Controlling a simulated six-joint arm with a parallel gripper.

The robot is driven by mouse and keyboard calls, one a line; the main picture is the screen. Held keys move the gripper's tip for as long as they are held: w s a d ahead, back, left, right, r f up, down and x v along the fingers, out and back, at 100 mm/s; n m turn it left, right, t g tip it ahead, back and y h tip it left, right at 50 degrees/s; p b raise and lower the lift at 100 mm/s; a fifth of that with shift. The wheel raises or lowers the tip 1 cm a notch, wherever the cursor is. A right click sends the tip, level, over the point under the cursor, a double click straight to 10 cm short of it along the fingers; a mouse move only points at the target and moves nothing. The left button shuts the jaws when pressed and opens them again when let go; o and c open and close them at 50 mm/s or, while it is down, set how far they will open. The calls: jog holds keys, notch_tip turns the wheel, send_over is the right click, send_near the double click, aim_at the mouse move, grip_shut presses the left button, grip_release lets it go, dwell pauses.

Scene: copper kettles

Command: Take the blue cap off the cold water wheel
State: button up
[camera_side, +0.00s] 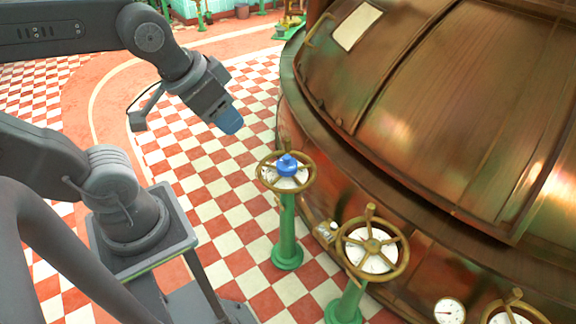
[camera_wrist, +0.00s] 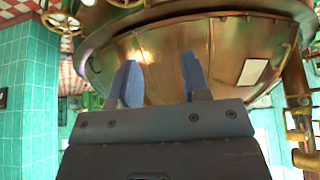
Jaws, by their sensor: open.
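The blue cap (camera_side: 287,165) sits on the hub of a brass handwheel (camera_side: 262,172), which stands on a green pedestal (camera_side: 287,230) in the side view. My gripper (camera_side: 231,124) is up and to the left of the cap, apart from it, with its blue fingertips angled down. In the wrist view my gripper (camera_wrist: 160,82) shows two blue fingers spread apart with nothing between them. The blue cap cannot be made out in the wrist view. A brass wheel shows there at the upper left (camera_wrist: 62,18), but I cannot tell which wheel it is.
A second brass handwheel (camera_side: 372,243) on a green stand is to the right, and another (camera_side: 512,312) is at the lower right edge. The large copper kettle (camera_side: 450,110) fills the right side. Checkered floor (camera_side: 215,185) lies open left of the capped wheel.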

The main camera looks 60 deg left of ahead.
jog(key=o, duration=1.1)
